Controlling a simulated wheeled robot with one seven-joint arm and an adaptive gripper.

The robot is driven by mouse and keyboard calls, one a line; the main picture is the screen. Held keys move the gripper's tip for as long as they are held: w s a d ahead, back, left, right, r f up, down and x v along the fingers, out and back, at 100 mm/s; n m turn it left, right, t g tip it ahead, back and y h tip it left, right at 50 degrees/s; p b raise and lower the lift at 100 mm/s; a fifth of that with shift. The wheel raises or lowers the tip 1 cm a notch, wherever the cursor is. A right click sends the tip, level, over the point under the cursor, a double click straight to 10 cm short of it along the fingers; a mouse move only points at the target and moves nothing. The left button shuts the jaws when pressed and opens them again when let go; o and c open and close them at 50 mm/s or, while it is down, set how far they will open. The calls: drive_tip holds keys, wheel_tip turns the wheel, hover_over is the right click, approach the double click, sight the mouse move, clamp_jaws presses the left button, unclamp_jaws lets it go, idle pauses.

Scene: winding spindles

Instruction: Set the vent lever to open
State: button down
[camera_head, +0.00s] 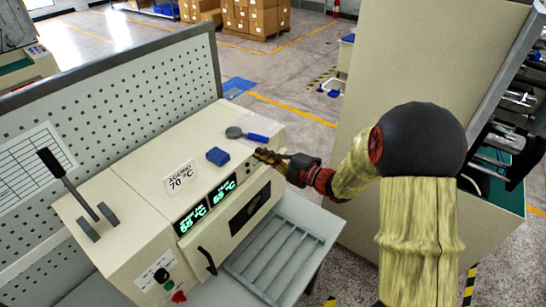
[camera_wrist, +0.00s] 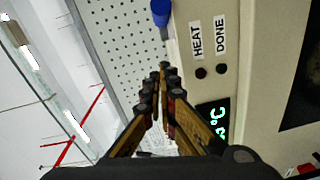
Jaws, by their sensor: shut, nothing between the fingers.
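A lever with a black grip (camera_head: 50,161) and a thin grey rod stands on the left end of the cream machine's top. It leans up and left from between two dark grey blocks (camera_head: 98,222); no vent label is readable on it. My gripper (camera_head: 262,155) is at the machine's far right front edge, well away from the lever. In the wrist view my gripper (camera_wrist: 163,72) is shut and empty, with its fingertips together near the "HEAT" and "DONE" labels. The lever is not identifiable in the wrist view.
A perforated panel (camera_head: 150,90) rises behind; a slatted rack (camera_head: 275,262) sits in front.

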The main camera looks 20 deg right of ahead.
sight(251, 136)
drive_tip(key=shift+w+f+p, duration=0.15)
drive_tip(key=shift+w+f, duration=0.1)
drive_tip(key=shift+w, duration=1.25)
drive_tip(key=shift+w+f+p, duration=0.15)
drive_tip(key=shift+w+f, duration=0.05)
drive_tip(key=shift+w, duration=1.25)
drive_tip(key=shift+d, duration=0.2)
